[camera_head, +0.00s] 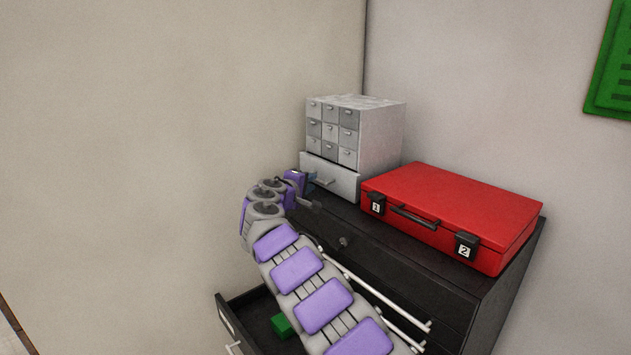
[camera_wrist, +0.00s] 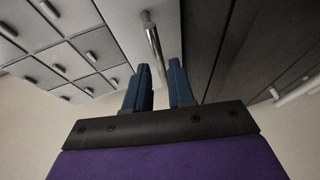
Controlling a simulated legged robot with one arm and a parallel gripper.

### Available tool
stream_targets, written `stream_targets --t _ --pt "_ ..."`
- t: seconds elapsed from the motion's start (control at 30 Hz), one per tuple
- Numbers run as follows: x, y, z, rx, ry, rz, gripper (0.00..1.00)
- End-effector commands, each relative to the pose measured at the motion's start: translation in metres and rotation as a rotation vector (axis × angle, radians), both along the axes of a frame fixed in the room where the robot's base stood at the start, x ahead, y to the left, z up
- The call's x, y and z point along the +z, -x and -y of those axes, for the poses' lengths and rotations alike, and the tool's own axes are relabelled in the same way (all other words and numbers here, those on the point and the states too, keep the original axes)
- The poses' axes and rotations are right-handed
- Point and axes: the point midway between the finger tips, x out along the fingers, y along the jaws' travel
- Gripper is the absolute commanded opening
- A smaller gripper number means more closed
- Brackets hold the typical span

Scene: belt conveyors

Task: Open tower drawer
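The grey drawer tower (camera_head: 378,135) stands on top of a dark cabinet. It has several small drawers above one wide bottom drawer (camera_head: 331,176) with a bar handle (camera_head: 325,182). The wide drawer looks shut or nearly so. In the wrist view the metal handle (camera_wrist: 152,45) points down toward the gap between my two blue fingers. My gripper (camera_wrist: 160,88) is open, with the fingers apart on either side of the handle's end. In the head view my gripper (camera_head: 308,185) is just in front of the wide drawer, partly hidden by my arm.
A red case (camera_head: 452,212) lies on the cabinet right of the tower. The dark cabinet (camera_head: 490,312) has a lower drawer (camera_head: 240,299) pulled out, with a green block (camera_head: 282,326) inside. White bar handles (camera_head: 372,290) run along the cabinet front near my arm. A wall is behind.

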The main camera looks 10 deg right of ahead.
Motion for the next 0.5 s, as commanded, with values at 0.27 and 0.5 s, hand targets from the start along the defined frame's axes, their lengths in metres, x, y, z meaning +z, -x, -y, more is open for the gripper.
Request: stream_targets --t 0.27,0.5 --pt "-0.006 -0.021 0.016 0.002 -0.004 -0.001 0.23" --pt "-0.008 -0.030 0.027 -0.002 -0.001 -0.002 0.23"
